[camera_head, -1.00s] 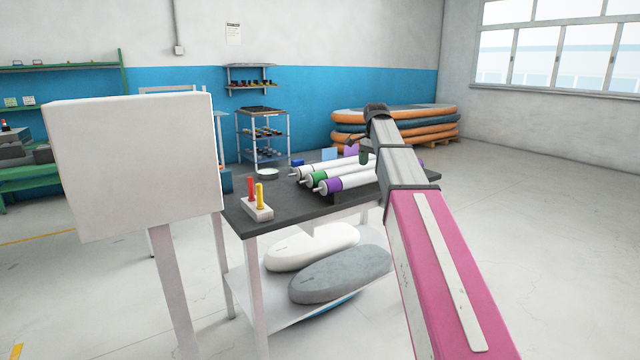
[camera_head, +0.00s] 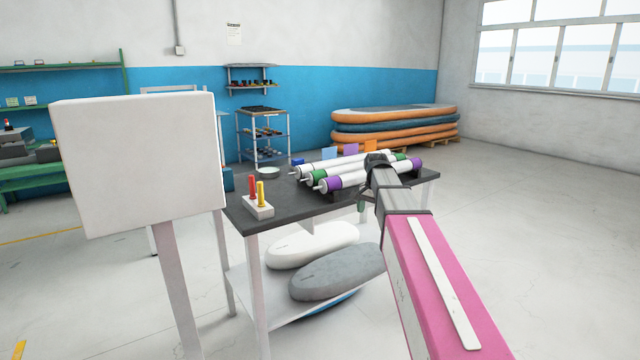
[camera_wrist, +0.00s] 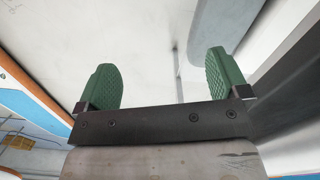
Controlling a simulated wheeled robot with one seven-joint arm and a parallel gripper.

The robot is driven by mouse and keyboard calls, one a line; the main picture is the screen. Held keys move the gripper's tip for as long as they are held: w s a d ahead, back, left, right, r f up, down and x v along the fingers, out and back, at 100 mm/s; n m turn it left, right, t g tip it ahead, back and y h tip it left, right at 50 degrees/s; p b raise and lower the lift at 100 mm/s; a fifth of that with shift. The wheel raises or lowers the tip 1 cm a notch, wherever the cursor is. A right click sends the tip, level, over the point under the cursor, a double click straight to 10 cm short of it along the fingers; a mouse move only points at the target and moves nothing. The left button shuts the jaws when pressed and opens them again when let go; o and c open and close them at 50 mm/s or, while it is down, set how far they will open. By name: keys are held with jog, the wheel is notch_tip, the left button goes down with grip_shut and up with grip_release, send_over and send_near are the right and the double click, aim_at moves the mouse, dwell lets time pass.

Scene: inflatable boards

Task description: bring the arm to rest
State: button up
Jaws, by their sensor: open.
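My arm (camera_head: 435,280), with a pink forearm and grey wrist, reaches in from the lower right in the head view. My gripper (camera_wrist: 160,62) is open and empty in the wrist view, its two green ribbed pads wide apart. In the head view only a bit of a green finger (camera_head: 361,208) shows below the wrist, by the right front edge of the dark-topped workbench (camera_head: 285,215). The wrist hides the rest of the gripper and that bench corner.
Rolled boards with white, green and purple parts (camera_head: 345,180) lie on the bench close behind my wrist. A white holder (camera_head: 258,207) carries red and yellow pegs. Grey and white boards (camera_head: 335,275) lie on the lower shelf. The floor (camera_head: 540,220) to the right is clear.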

jog(key=s+f+n, duration=0.8)
jog(key=s+f, duration=1.4)
jog(key=f, duration=0.4)
jog(key=shift+s, duration=0.4)
